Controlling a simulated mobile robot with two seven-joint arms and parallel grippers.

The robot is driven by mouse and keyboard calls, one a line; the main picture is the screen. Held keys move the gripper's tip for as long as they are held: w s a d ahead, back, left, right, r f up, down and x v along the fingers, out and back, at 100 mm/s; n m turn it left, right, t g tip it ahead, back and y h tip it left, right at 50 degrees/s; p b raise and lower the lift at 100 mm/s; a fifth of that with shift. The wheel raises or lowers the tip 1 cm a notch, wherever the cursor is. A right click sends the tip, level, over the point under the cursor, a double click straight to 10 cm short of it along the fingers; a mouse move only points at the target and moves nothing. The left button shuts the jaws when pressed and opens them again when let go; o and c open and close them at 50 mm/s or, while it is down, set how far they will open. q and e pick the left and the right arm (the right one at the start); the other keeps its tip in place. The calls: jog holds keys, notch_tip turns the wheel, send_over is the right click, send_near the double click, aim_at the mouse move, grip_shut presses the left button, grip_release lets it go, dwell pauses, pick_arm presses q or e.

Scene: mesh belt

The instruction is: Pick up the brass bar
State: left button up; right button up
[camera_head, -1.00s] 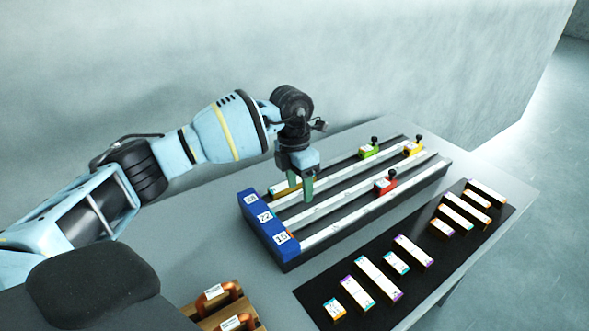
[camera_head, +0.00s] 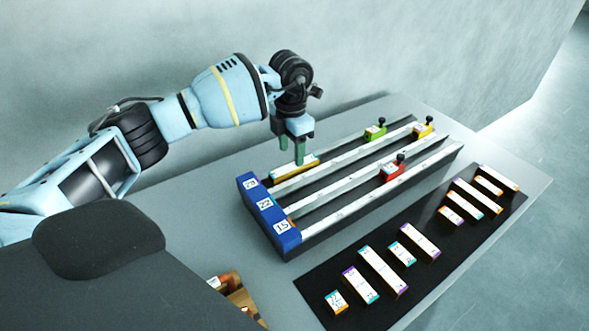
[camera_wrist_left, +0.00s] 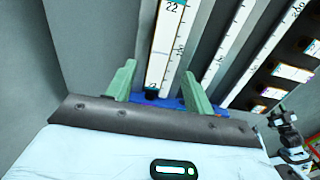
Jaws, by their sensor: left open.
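A brass-coloured bar (camera_head: 295,169) with a white top lies in the far lane of the three-lane fixture, near its blue end block. In the left wrist view the bar (camera_wrist_left: 166,38) has a white scale face marked 22 and runs up from between the fingers. My left gripper (camera_head: 292,150) is open, fingers pointing down, above the bar. In the left wrist view the open gripper (camera_wrist_left: 158,88) has one green finger on each side of the bar, with gaps. Whether the fingertips reach down beside it is unclear. My right gripper is not in view.
The fixture has a blue numbered end block (camera_head: 267,214) and green (camera_head: 375,132), yellow (camera_head: 423,128) and red (camera_head: 392,170) sliders farther along. A black mat (camera_head: 319,283) with several labelled bars lies in front. A wooden box (camera_head: 240,297) stands at the bottom. A wall rises behind.

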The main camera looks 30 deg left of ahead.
aim_at(294, 170)
pick_arm(q)
jog(key=f, duration=0.2)
jog(key=w+f, duration=0.1)
jog(key=f, duration=0.1)
jog(key=shift+d+f, duration=0.1)
jog(key=shift+f, duration=0.45)
jog(key=shift+r, duration=0.1)
grip_shut()
